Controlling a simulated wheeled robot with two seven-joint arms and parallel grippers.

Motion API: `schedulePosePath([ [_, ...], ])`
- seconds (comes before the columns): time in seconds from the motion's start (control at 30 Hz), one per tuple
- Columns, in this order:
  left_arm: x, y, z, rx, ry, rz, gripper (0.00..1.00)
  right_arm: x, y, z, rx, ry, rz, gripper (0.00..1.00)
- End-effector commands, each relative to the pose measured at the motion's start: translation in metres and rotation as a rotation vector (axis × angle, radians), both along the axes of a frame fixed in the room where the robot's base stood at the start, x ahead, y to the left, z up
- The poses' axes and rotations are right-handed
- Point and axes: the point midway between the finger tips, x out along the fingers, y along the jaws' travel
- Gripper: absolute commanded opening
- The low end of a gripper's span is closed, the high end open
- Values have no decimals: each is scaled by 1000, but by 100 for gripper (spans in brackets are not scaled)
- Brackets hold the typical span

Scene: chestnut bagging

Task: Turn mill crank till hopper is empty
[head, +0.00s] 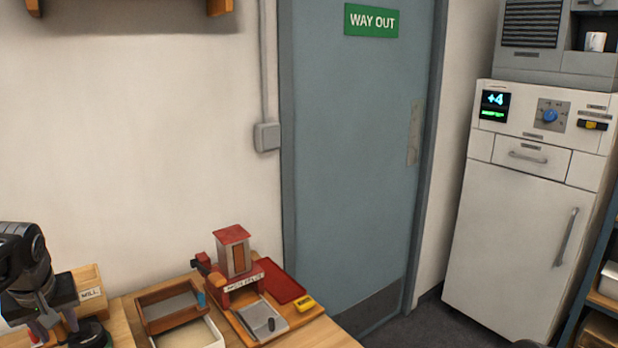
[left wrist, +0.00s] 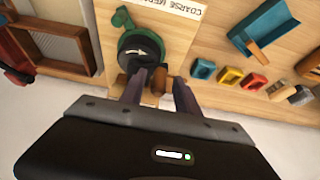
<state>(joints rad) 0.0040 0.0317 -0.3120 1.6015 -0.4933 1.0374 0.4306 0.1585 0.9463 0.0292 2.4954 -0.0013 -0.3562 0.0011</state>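In the left wrist view, the mill (left wrist: 140,47) shows a dark round body, a green part and a brown wooden knob (left wrist: 159,80). My left gripper (head: 56,325) is at the mill. Its two fingers (left wrist: 160,78) stand apart on either side of the knob, with a gap showing. The hopper's contents cannot be made out. My right gripper is not in view.
A wooden tray (head: 170,308) and a red-roofed device (head: 233,250) stand right of the mill. A yellow item (head: 304,303) lies near the bench's right edge. Blue, red and yellow scoops (left wrist: 230,75) show in the wrist view. A door (head: 350,150) and white cabinet (head: 530,220) stand beyond.

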Motion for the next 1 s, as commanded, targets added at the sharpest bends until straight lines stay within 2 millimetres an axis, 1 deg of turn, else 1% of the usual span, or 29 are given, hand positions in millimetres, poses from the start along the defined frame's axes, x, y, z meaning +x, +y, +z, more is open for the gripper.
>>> schedulePosePath([
  [0.17,1,-2,6,-2,0,-3,42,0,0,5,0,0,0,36],
  [0.73,1,-1,67,-1,-1,-1,42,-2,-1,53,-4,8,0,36],
  [0.87,0,-1,75,-1,0,-1,42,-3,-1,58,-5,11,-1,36],
  [1.0,0,-1,75,-1,0,-1,42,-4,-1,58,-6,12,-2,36],
])
